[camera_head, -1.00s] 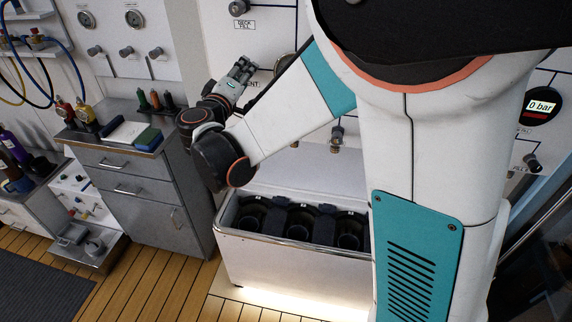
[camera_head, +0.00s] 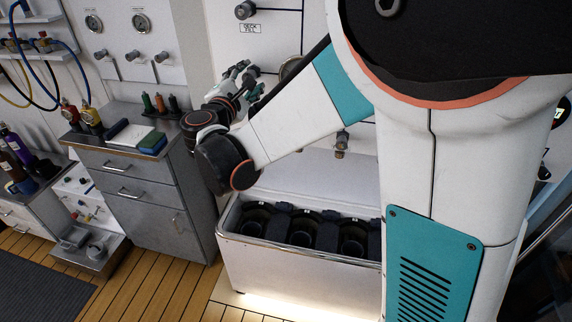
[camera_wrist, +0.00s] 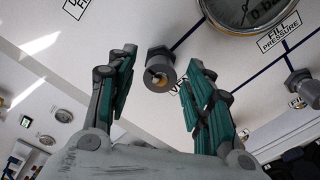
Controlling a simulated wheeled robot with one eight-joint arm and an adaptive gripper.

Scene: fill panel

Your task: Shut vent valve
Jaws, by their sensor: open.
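The vent valve (camera_wrist: 160,72) is a short grey round knob on the white panel in the wrist view. The label beside it is partly hidden; only part of "VENT" reads. My gripper (camera_wrist: 161,64) is open, with one green-padded finger on each side of the knob in the picture. No contact shows, and I cannot tell how far the fingertips are from the knob. In the head view my gripper (camera_head: 243,76) is in front of the panel, below the "DECK FILL" label, and I cannot make out the vent valve there.
A round gauge (camera_wrist: 243,12) sits above the "FILL PRESSURE" label. Another knob (camera_wrist: 300,82) is at the right. In the head view the deck fill knob (camera_head: 245,9) is above my gripper. An open white chest (camera_head: 300,256) stands below, beside a grey cabinet (camera_head: 150,205).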

